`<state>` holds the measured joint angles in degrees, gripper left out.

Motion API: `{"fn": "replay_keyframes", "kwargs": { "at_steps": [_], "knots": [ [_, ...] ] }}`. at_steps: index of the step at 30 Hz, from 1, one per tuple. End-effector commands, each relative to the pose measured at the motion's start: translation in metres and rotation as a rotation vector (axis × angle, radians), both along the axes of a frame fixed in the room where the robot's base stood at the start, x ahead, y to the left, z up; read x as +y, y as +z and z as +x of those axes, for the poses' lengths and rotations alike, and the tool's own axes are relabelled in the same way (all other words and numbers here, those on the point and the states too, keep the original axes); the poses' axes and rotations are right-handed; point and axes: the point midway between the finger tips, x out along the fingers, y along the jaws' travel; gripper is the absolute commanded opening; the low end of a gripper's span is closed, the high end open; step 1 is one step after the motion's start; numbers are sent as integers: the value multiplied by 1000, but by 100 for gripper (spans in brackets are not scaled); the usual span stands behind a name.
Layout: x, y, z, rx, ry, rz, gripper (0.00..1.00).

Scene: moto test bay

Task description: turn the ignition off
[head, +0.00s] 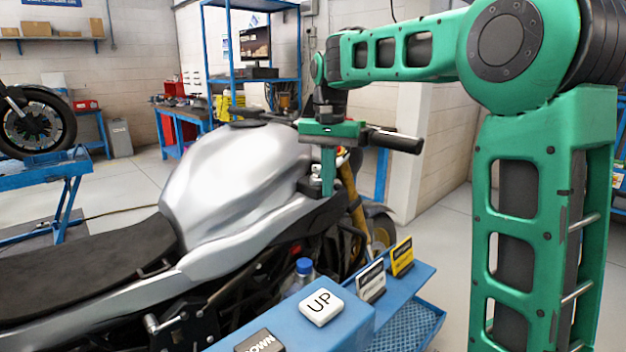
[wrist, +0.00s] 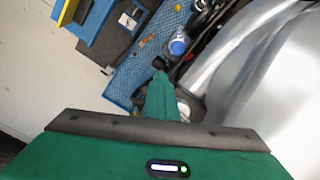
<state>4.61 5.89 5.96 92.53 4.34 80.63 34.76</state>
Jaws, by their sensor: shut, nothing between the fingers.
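The motorcycle (head: 235,160) has a silver tank and a black seat and stands across the head view. My gripper (head: 328,190) is shut, with its green fingers pointing down beside the front of the tank, below the right handlebar grip (head: 395,141). A small silver part (head: 315,178) sits just left of the fingers; I cannot tell whether it is the ignition. In the wrist view my gripper (wrist: 160,75) points down past the silver bodywork (wrist: 285,80), with a small dark part at its tip. No ignition key can be made out clearly.
A blue lift rail with an UP button (head: 321,307), a DOWN button (head: 260,342) and small signs (head: 402,257) runs along the near side. A bottle with a blue cap (head: 304,267) stands behind it. Shelves and another motorcycle (head: 38,122) are at the back.

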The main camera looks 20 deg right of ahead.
Motion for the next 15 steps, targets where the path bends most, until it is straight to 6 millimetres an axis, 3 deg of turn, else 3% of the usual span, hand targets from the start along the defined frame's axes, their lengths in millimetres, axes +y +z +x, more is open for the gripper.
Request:
{"fn": "replay_keyframes", "kwargs": {
  "at_steps": [15],
  "knots": [
    [4, 27, -1, 0, 0, 0, 0]
  ]
}}
